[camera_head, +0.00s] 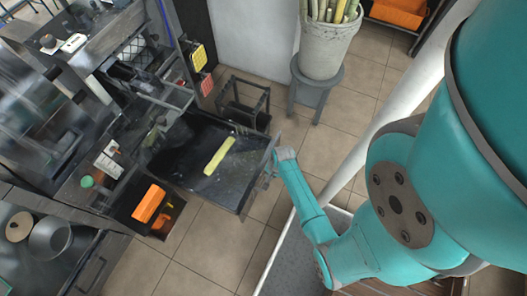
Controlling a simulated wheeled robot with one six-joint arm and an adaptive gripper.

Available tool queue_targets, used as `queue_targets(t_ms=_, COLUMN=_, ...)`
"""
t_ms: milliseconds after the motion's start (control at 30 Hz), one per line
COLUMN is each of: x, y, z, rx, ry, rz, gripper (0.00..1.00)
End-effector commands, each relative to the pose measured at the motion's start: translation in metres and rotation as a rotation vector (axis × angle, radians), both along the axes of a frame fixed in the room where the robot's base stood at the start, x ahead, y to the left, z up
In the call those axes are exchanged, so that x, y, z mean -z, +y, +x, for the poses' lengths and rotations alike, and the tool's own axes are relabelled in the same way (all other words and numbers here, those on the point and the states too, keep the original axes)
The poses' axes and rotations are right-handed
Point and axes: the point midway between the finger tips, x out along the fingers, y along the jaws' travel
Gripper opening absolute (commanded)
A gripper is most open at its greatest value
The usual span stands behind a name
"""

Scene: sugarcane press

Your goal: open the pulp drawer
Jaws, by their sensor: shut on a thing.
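The pulp drawer (182,178) is a wide dark tray pulled far out from the grey press, standing open. A yellow-green cane piece (219,156) lies inside it. The drawer's front panel (260,180) faces right, towards my arm. My gripper (276,160) is at the outer side of this panel, shut on the drawer handle. The small fingers and most of the handle are hard to make out at this size.
A bucket of cane (326,46) stands on a grey stool (316,88) at the top. A small dark stool (243,100) is close behind the drawer. An orange item (149,203) sits in a dark bin in front. Tiled floor (210,250) is clear below.

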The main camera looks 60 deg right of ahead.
Motion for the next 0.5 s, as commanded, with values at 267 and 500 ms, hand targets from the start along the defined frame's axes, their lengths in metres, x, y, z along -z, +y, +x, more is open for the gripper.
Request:
queue_targets(t_ms=267, x=0.0012, y=0.0005, z=-0.0061, rx=0.001, ry=0.002, rz=0.001, gripper=0.00)
queue_targets(t_ms=500, x=0.0012, y=0.0006, z=-0.0060, rx=0.000, ry=0.002, rz=0.001, gripper=0.23)
